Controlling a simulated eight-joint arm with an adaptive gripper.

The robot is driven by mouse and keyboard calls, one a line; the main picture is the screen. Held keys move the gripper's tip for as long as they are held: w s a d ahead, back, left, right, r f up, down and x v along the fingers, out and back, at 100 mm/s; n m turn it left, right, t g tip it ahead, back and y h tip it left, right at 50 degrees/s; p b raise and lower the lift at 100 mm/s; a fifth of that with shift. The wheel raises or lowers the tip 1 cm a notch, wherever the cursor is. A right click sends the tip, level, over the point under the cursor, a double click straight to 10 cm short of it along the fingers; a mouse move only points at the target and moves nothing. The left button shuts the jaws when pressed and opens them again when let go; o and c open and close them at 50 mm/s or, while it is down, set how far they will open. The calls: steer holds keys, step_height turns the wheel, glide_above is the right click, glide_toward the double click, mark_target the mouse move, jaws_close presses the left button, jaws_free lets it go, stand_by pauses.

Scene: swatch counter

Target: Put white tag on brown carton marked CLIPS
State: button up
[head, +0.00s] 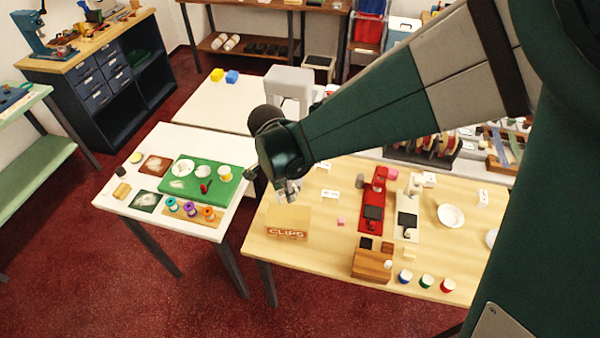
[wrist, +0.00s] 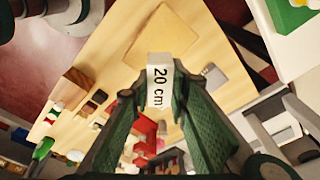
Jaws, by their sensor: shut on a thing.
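My gripper (head: 287,190) is shut on a white tag (wrist: 158,80) printed "20 cm", which shows between the fingertips in the wrist view. The tag is hard to make out in the head view. The brown carton (head: 287,223) marked CLIPS stands at the left end of the wooden table, its label facing the camera. My gripper is in the air near the carton's far side in the head view. In the wrist view the carton's plain tan top (wrist: 200,45) lies beyond the tag, apart from it as far as I can tell.
The wooden table (head: 325,262) also bears a red device (head: 373,200), a wooden block box (head: 371,263), several small cups and a white bowl (head: 451,215). Several other white tags lie on it. A white table with a green board (head: 232,190) stands at the left.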

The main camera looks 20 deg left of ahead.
steer(key=shift+f, duration=0.15)
glide_above(290, 214)
steer(key=shift+s+a+f, duration=0.15)
steer(key=shift+f, duration=1.25)
steer(key=shift+s+a+f, duration=0.1)
steer(key=shift+s+f, duration=0.05)
steer(key=shift+f, duration=1.25)
steer(key=shift+f, duration=2.05)
steer(key=shift+f+b, duration=0.2)
steer(key=shift+b, duration=0.15)
steer(key=o, duration=0.7)
steer(key=shift+r, duration=0.25)
steer(key=shift+s+a+r+p, duration=0.15)
steer(key=shift+s+r, duration=0.1)
steer(key=shift+r, duration=1.7)
steer(key=shift+s+a+r+p, duration=0.15)
steer(key=shift+s+a+r, duration=0.05)
steer(key=shift+r, duration=1.8)
steer(key=shift+s+a+r+p, duration=0.15)
steer(key=shift+s+r, duration=0.1)
steer(key=shift+r, duration=1.7)
